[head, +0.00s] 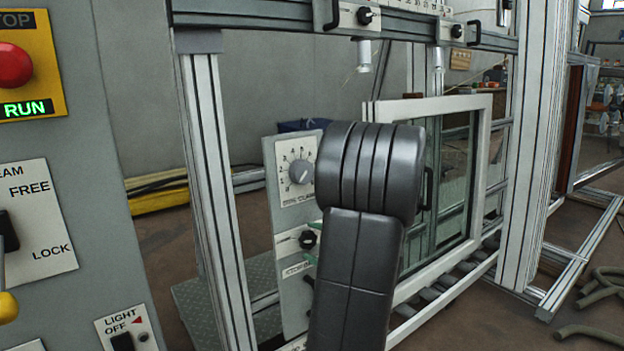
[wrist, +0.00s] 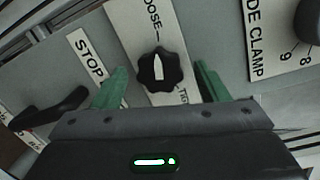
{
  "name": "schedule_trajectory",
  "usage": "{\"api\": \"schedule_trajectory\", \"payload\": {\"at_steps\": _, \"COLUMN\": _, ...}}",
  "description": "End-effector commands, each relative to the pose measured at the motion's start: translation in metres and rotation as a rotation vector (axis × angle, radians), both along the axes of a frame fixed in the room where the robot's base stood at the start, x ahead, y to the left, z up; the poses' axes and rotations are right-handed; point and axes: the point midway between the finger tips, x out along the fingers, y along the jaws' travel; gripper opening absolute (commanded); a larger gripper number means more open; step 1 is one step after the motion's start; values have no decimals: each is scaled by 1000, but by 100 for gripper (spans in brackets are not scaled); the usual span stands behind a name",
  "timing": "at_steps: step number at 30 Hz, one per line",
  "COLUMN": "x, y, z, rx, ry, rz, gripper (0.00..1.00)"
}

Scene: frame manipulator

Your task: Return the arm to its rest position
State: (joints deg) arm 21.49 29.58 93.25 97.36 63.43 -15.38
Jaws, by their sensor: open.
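My gripper (wrist: 160,75) shows in the wrist view with its two green fingers apart. A black lobed knob (wrist: 158,69) with a white pointer line lies between the fingers in the picture, with clear space on both sides. The pointer stands near upright, on a plate lettered LOOSE and partly hidden lettering below. How far the fingertips are from the panel, I cannot tell. In the head view my dark arm rises in the middle and hides my gripper.
A grey panel (head: 283,215) stands close behind my arm, with a numbered dial (head: 300,172) and a small black knob (head: 308,240). A white window frame (head: 484,180) stands on rollers to the right. A control box (head: 110,215) with a red button (head: 12,66) is at left.

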Motion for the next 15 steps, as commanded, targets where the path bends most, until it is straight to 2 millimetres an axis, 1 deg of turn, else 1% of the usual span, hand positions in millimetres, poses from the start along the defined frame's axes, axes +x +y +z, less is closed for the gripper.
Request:
{"api": "schedule_trajectory", "payload": {"at_steps": 1, "x": 0, "y": 0, "z": 5, "rx": 24, "ry": 19, "rz": -4, "gripper": 67}}
{"api": "schedule_trajectory", "payload": {"at_steps": 15, "x": 0, "y": 0, "z": 4, "rx": 257, "ry": 188, "rz": -34, "gripper": 67}}
